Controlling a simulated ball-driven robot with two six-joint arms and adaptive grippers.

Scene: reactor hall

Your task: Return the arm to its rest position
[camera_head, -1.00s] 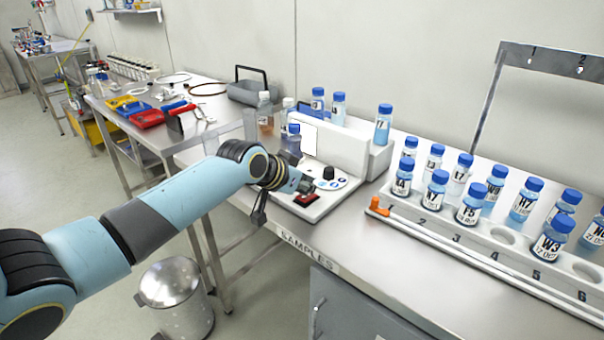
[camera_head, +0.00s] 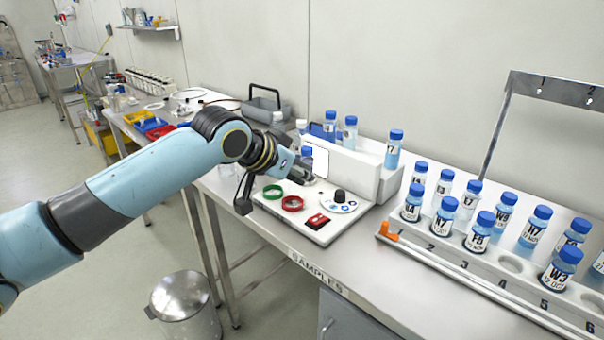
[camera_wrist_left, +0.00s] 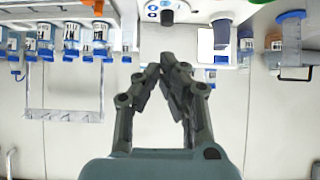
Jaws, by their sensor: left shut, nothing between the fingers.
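My left arm reaches in from the left in the head view, over the samples bench. My left gripper (camera_head: 304,174) is above the white device (camera_head: 325,230) on that bench, near its upright panel, and is partly hidden by its own wrist. In the left wrist view the fingers (camera_wrist_left: 172,66) meet at the tips, shut with nothing between them. My right gripper is in neither view.
A white rack (camera_head: 440,250) of blue-capped bottles stands to the right of the device. A green ring (camera_head: 273,192) and a red ring (camera_head: 292,203) lie on the device beside a black knob (camera_head: 340,196). A metal bin (camera_head: 185,308) stands on the floor.

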